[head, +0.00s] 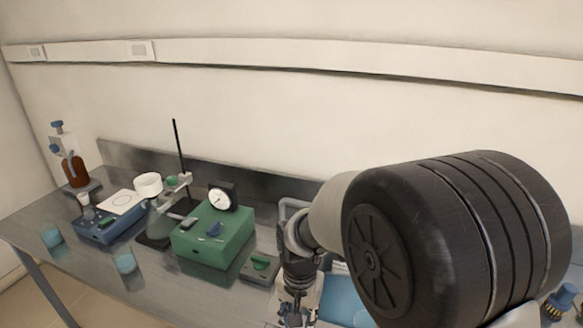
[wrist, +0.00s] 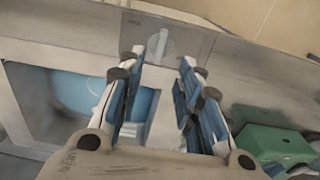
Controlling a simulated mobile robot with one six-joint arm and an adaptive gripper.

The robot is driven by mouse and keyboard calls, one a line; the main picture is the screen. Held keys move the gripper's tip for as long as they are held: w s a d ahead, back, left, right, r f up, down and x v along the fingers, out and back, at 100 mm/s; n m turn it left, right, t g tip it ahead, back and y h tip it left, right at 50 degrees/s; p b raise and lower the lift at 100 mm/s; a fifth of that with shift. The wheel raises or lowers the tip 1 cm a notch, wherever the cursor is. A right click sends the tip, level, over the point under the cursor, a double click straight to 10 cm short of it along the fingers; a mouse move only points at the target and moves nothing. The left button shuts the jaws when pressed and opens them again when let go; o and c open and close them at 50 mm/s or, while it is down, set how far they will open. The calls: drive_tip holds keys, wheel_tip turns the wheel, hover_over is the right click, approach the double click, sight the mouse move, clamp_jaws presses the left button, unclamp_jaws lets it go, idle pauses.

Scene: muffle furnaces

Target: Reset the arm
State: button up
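My arm reaches in from the right side of the head view, with its large dark joint close to the camera. My gripper (head: 297,305) hangs below the wrist, low in the middle of that view, above the front part of the bench (head: 95,285). In the wrist view my gripper (wrist: 164,62) shows two blue-and-white fingers standing apart, with nothing between them. A blue basin (wrist: 75,88) lies beside the left finger, and a green box (wrist: 268,145) is at the right. In the head view the blue basin (head: 345,298) is partly hidden by my arm.
Left of my gripper stand the green box (head: 205,240) with a dial gauge (head: 222,197), a small grey unit (head: 259,268) and a thin stand (head: 179,148). Farther left are a blue device (head: 105,228), a brown bottle (head: 75,171) and blue beakers (head: 125,263). The wall is behind.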

drive_tip(key=s+d+r+n+t, duration=0.2)
drive_tip(key=s+d+r, duration=0.4)
drive_tip(key=s+r, duration=0.2)
drive_tip(key=s+d+r+n+t, duration=0.2)
drive_tip(key=s+d+r, duration=0.4)
drive_tip(key=s+r, duration=0.3)
drive_tip(key=shift+s+d, duration=0.2)
drive_tip(key=shift+s, duration=0.75)
